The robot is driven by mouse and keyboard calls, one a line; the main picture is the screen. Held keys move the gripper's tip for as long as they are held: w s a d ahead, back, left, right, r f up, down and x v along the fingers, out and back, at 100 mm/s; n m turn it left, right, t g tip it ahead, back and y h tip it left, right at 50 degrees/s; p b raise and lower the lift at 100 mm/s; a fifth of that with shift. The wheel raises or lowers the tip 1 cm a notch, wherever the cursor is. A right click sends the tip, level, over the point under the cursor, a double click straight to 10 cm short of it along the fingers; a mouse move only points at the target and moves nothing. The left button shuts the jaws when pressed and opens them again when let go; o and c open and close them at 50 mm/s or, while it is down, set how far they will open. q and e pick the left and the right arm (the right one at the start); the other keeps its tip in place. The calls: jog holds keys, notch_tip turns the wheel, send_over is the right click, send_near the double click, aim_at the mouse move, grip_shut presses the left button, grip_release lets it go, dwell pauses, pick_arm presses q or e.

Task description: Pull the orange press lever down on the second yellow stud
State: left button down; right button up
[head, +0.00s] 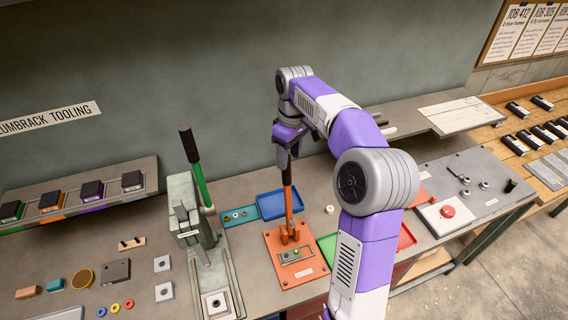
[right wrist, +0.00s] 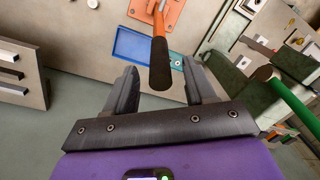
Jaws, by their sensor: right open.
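The orange press lever (head: 288,202) stands upright on its orange base plate (head: 297,268) in the head view. A small green strip (head: 289,255) with small studs lies on the plate; I cannot tell the studs' colours clearly. My right gripper (head: 291,143) is at the top of the lever, by its dark handle. In the right wrist view the handle (right wrist: 160,64) shows between the two open fingers of my right gripper (right wrist: 163,80), with gaps on both sides. My left gripper is not in view.
A pale green press with a green lever (head: 195,165) stands left of the orange one. A blue tray (head: 268,206) lies behind the lever, green and red trays to its right. A grey panel with a red button (head: 448,211) is further right. The wall is behind.

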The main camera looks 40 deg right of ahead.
jog(key=f, duration=0.4)
jog(key=shift+w+a+f, duration=0.15)
jog(key=shift+w+f, duration=0.05)
jog(key=shift+w, duration=0.1)
jog(key=shift+s+f, duration=0.1)
jog(key=shift+f, duration=0.25)
jog(key=shift+c, duration=0.2)
grip_shut()
